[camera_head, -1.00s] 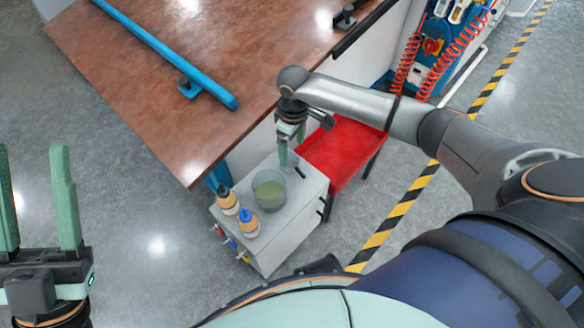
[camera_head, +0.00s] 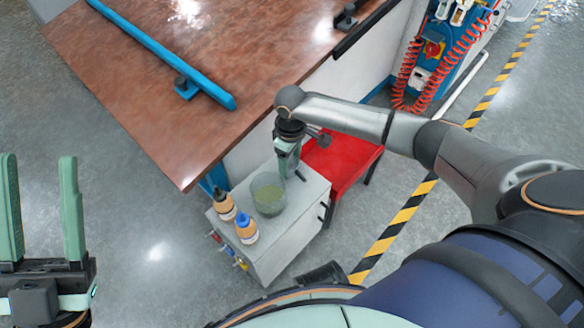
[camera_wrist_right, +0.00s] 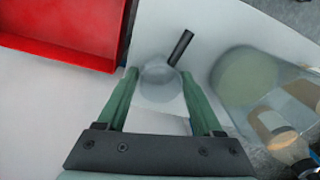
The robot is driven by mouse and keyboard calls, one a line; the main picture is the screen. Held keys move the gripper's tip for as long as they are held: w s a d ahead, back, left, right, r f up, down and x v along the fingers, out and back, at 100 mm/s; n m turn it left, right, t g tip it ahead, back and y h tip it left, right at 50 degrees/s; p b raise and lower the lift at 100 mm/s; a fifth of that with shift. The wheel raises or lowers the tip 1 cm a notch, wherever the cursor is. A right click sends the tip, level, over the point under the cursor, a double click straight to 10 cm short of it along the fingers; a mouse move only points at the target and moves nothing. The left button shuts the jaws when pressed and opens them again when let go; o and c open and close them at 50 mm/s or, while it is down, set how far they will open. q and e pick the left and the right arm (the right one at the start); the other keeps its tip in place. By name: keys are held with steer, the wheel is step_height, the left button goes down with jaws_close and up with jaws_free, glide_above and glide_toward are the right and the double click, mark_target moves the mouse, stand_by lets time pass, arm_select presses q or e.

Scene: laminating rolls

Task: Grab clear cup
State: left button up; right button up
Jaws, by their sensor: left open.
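A small clear cup (camera_wrist_right: 160,85) stands on the white cabinet top, seen in the right wrist view. My right gripper (camera_wrist_right: 160,76) points down with its green fingers apart, one on each side of this cup. Whether the fingers touch it I cannot tell. In the head view the right gripper (camera_head: 288,165) is low over the cabinet, and the small cup cannot be made out there. A larger clear beaker with greenish liquid (camera_head: 268,195) stands next to the gripper; it also shows in the right wrist view (camera_wrist_right: 248,78). My left gripper (camera_head: 42,170) is open and empty at the left.
Two bottles, one with a black cap (camera_head: 224,205) and one with a blue cap (camera_head: 246,229), stand on the white cabinet (camera_head: 290,228). A short black rod (camera_wrist_right: 181,47) is close to the cup. A red tray (camera_head: 343,160) adjoins the cabinet, and a brown table (camera_head: 150,90) stands behind.

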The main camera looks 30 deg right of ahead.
steer(key=c, duration=1)
steer(key=shift+r, duration=0.1)
